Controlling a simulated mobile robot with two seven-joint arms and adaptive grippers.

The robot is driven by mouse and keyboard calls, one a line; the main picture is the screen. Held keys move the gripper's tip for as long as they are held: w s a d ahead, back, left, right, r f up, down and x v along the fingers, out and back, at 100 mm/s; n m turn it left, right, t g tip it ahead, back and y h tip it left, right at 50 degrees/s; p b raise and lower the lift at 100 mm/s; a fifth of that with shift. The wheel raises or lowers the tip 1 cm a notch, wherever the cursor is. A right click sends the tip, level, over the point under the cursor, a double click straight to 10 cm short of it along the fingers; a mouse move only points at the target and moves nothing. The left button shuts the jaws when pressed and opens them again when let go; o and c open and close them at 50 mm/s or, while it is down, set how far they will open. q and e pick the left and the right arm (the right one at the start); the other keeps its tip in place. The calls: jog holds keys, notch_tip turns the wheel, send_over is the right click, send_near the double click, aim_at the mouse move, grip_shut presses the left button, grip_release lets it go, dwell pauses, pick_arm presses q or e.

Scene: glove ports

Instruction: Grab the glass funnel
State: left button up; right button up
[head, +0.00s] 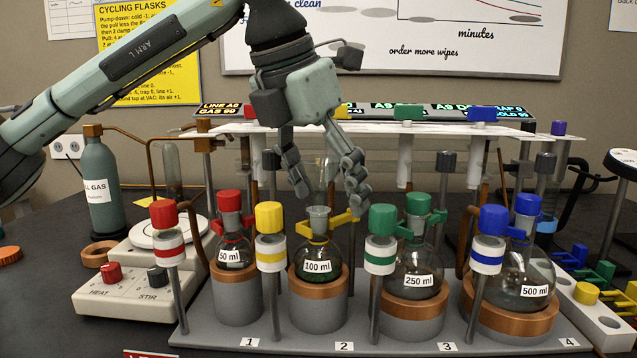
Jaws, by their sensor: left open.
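A clear glass piece (321,172), which looks like the glass funnel, stands above the neck of the 100 ml flask (318,262) at position 2. It is faint against the background, and whether it sits in the neck is hard to tell. A yellow clip (340,222) is at that flask's neck. My left gripper (327,203) points down over this flask from above, open. Its two fingers are on either side of the clear glass, with no clear contact visible. My right gripper is out of view.
A grey rack (270,335) holds the 50 ml (231,252), 250 ml (418,275) and 500 ml (523,285) flasks. Coloured-cap posts stand close in front. A white manifold shelf (400,130) is behind. A hotplate (130,275) and gas bottle (103,185) are left.

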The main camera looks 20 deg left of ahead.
pick_arm(q)
jog(key=c, duration=1.2)
jog(key=shift+c, duration=0.2)
